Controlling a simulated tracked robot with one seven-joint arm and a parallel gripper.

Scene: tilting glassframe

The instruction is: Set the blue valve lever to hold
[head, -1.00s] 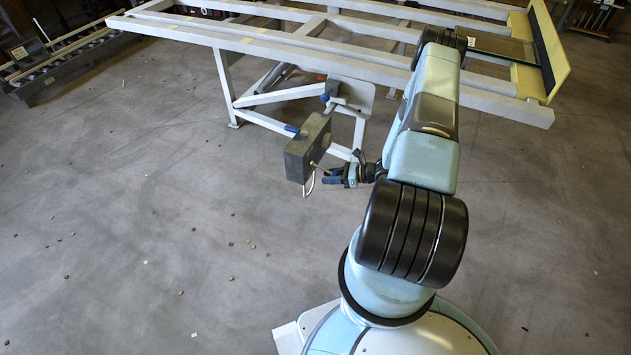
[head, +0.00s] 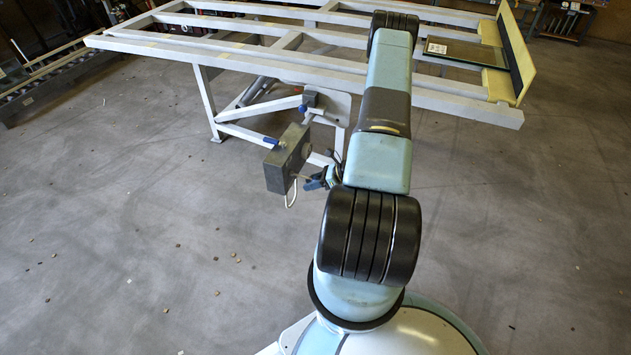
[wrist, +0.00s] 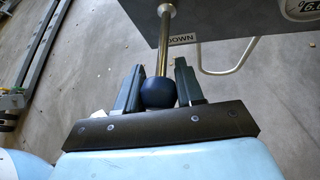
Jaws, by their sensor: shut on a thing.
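The valve lever is a metal rod (wrist: 167,40) ending in a dark blue ball knob (wrist: 158,93), seen in the wrist view. My gripper (wrist: 158,88) has its two fingers on either side of the knob and is shut on it. The rod runs from the knob up to a grey valve box (wrist: 230,18), passing just left of a white "DOWN" label (wrist: 182,39). No hold mark is readable. In the head view, the valve box (head: 288,159) hangs beside the frame, and my gripper (head: 318,182) is at its right, partly hidden by my arm.
The pale tilting frame (head: 200,60) stands behind the box, with a glass pane (head: 455,52) at its right. Blue-ended handles (head: 271,142) sit near the box. The floor in front is clear except small debris.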

